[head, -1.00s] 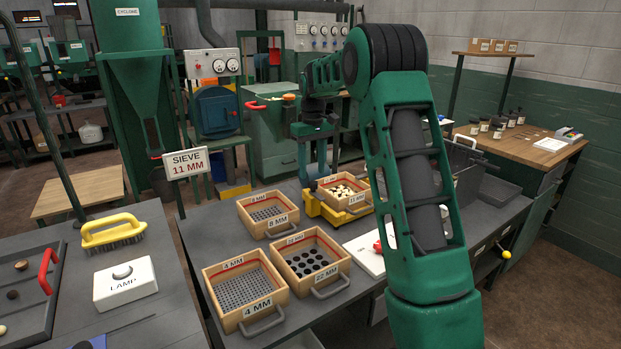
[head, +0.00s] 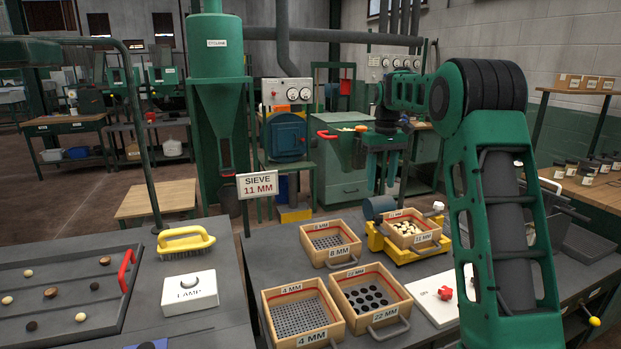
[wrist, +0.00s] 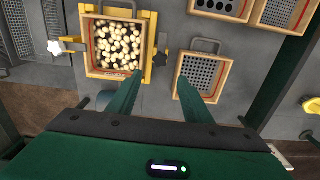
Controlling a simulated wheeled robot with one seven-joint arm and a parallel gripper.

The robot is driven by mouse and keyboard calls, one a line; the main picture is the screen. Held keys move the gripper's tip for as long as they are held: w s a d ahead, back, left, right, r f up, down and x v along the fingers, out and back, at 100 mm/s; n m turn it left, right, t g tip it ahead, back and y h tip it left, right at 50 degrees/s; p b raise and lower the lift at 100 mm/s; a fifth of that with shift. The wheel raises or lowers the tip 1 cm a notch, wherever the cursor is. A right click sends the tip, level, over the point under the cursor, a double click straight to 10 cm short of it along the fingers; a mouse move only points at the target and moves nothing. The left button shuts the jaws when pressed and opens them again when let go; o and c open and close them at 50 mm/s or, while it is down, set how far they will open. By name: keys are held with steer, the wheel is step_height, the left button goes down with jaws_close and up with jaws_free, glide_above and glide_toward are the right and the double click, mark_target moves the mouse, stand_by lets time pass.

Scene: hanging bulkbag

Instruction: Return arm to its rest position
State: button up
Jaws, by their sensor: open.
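My arm (head: 505,215) reaches up and over from the right side of the head view. My gripper (head: 383,185) points down, open and empty, behind and above the yellow shaker (head: 402,250). In the wrist view, the two green fingers of my gripper (wrist: 160,88) are spread apart with nothing between them. A wooden sieve labelled 11 MM (head: 415,240) sits in the shaker and holds many pale round pieces. It also shows in the wrist view (wrist: 120,74), apart from the fingers.
Sieves of 8 MM (head: 330,257), 4 MM (head: 300,320) and 22 MM (head: 370,308) stand on the bench near the shaker. A SIEVE 11 MM sign (head: 257,185) stands behind. A lamp box (head: 189,293), a brush (head: 185,240) and a tray (head: 62,320) are left.

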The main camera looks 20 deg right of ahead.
steer(key=s+a+f+m, duration=0.1)
steer(key=s+a+m, duration=0.15)
steer(key=s, duration=1.45)
steer(key=s+a+f+m, duration=0.1)
steer(key=s+m, duration=0.2)
steer(key=s, duration=1.4)
steer(key=s+a+f, duration=0.1)
steer(key=s+f, duration=0.2)
steer(key=s, duration=0.3)
steer(key=s+a+f+m, duration=0.1)
steer(key=s+a+f, duration=0.1)
steer(key=s+f, duration=0.2)
steer(key=s, duration=0.3)
steer(key=shift+a, duration=0.2)
steer(key=shift+w+f, duration=0.3)
steer(key=shift+w, duration=0.25)
